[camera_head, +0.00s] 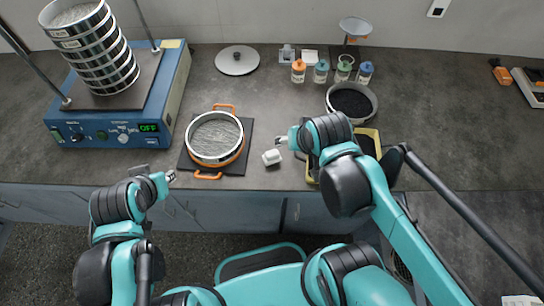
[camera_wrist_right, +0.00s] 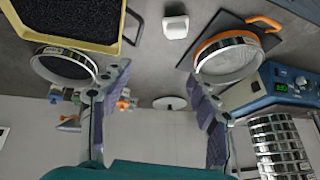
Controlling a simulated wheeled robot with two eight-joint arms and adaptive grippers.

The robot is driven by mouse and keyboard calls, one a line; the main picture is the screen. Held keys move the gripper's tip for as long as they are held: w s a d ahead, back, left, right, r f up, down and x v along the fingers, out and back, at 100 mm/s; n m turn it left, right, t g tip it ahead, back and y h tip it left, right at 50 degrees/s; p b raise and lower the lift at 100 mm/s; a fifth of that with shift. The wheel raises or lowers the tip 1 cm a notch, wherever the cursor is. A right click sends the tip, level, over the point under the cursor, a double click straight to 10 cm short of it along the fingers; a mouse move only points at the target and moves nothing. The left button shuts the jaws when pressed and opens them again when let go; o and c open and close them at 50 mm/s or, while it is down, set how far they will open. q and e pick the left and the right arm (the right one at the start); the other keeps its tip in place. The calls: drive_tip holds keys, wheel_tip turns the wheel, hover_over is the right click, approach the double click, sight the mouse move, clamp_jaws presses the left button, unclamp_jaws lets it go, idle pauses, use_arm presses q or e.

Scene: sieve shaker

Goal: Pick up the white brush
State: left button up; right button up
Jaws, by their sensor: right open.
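The white brush (camera_head: 271,157) is a small pale block lying on the grey bench, just right of the black mat. In the right wrist view the white brush (camera_wrist_right: 175,27) shows at the top, apart from the fingers. My right gripper (camera_head: 280,140) is beside and slightly behind the brush in the head view. Its two fingers are spread wide and empty in the wrist view (camera_wrist_right: 146,88). My left gripper (camera_head: 172,176) hovers by the bench's front edge, away from the brush; its finger opening is too small to judge.
A sieve (camera_head: 214,138) with orange handles sits on a black mat (camera_head: 186,160) left of the brush. A yellow-rimmed tray (camera_head: 312,172) lies close on the right, partly under my right arm. A dark-filled bowl (camera_head: 351,103), several bottles and a blue shaker (camera_head: 90,130) stand around.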

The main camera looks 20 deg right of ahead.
drive_tip(key=w+a+f+m+g, duration=0.2)
drive_tip(key=w+f+m+g, duration=0.1)
drive_tip(key=w+m, duration=0.25)
drive_tip(key=m+g+p, duration=0.1)
drive_tip(key=m+g, duration=0.2)
drive_tip(key=m, duration=0.5)
hover_over(272, 153)
drive_tip(key=f, duration=0.7)
drive_tip(key=shift+w+a+f, duration=0.1)
drive_tip(key=shift+a+f, duration=0.05)
drive_tip(key=shift+a, duration=0.05)
drive_tip(key=shift+a+f+m, duration=0.1)
drive_tip(key=shift+f+m, duration=0.25)
drive_tip(key=shift+f, duration=0.35)
drive_tip(key=f+b, duration=0.1)
drive_tip(key=f, duration=0.1)
drive_tip(key=f+b, duration=0.1)
drive_tip(key=f, duration=0.2)
drive_tip(key=f+b, duration=0.1)
drive_tip(key=f, duration=0.1)
drive_tip(key=shift+d+f, duration=0.15)
drive_tip(key=shift+d, duration=0.15)
drive_tip(key=shift+c, duration=0.3)
drive_tip(key=c, duration=1.3)
